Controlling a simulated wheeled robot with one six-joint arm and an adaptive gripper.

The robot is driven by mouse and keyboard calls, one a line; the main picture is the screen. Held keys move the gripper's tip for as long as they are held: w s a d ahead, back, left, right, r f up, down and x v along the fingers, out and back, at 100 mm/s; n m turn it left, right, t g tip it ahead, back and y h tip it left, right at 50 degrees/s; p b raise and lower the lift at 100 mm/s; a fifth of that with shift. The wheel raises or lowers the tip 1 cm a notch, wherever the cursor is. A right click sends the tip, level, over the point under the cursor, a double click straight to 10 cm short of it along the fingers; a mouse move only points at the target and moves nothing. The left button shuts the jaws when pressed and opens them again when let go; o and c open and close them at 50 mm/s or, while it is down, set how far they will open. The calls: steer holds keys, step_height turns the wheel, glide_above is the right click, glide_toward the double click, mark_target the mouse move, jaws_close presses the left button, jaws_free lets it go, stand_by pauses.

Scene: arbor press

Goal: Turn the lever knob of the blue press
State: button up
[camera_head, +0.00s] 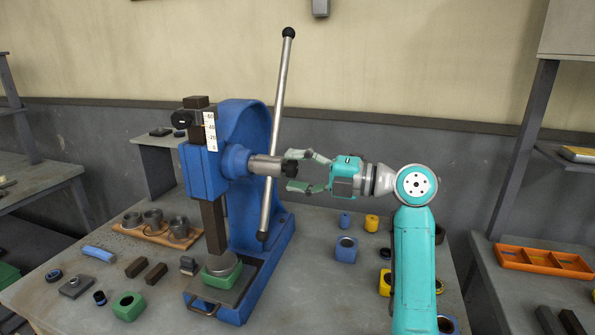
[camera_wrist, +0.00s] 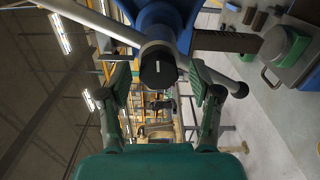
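The blue press (camera_head: 245,135) stands on the table, with a grey hub (camera_head: 264,166) on its right side. A long steel lever (camera_head: 281,90) passes through the hub, tilted slightly, with black ball ends. A dark round knob (camera_head: 290,169) sits on the hub's end. It also shows in the wrist view (camera_wrist: 158,69). My gripper (camera_head: 298,171) comes from the right and is open. In the wrist view my fingers (camera_wrist: 161,92) stand at either side of the knob with a gap at each side. I cannot tell how far their tips reach past its face.
A green block with a round grey top (camera_head: 222,268) sits under the ram. Blue block (camera_head: 345,248), yellow cylinder (camera_head: 371,222) and green block (camera_head: 128,305) lie on the table (camera_head: 310,290). An orange tray (camera_head: 545,260) is at right. The lever crosses close to my fingers.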

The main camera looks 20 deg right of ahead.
steer(key=v, duration=1.2)
stand_by(0.5)
